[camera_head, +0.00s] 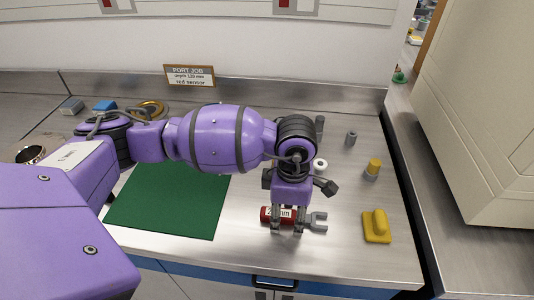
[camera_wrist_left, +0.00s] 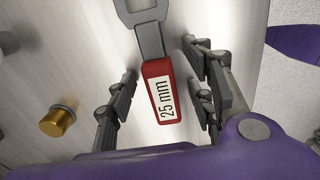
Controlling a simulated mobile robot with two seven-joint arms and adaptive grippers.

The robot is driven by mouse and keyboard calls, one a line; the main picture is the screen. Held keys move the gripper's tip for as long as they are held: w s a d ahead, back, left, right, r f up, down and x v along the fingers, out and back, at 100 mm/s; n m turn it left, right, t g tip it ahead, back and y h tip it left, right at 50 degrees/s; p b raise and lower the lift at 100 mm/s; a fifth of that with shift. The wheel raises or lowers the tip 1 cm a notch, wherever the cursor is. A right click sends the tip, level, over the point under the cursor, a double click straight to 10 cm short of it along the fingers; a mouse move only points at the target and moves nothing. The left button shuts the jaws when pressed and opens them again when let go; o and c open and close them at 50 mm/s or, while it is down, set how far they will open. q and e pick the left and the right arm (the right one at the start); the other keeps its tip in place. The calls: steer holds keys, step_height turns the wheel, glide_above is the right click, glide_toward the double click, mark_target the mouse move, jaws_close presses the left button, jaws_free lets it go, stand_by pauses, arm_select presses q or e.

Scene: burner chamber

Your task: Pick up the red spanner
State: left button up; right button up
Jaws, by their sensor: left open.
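The red spanner (camera_head: 265,213) lies on the steel bench, with a red handle, a white "25 mm" label and a grey open jaw pointing right in the head view. In the left wrist view the spanner (camera_wrist_left: 163,92) lies between the spread fingers, its grey head toward the top. My left gripper (camera_head: 287,228) points down over the spanner, open. Its fingers also show on both sides of the handle in the left wrist view (camera_wrist_left: 160,100); I cannot tell whether they touch it. My right gripper is in neither view.
A yellow block with a raised grip (camera_head: 376,227) lies right of the spanner. A brass-topped cylinder (camera_head: 372,169) and a small grey cylinder (camera_head: 351,138) stand behind it. A green mat (camera_head: 165,205) lies to the left. A "PORT JOB" sign (camera_head: 189,76) stands at the back.

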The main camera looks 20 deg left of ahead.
arm_select(q)
steer(key=shift+w+r, duration=0.1)
jaws_close()
steer(key=shift+r, duration=0.15)
stand_by(0.3)
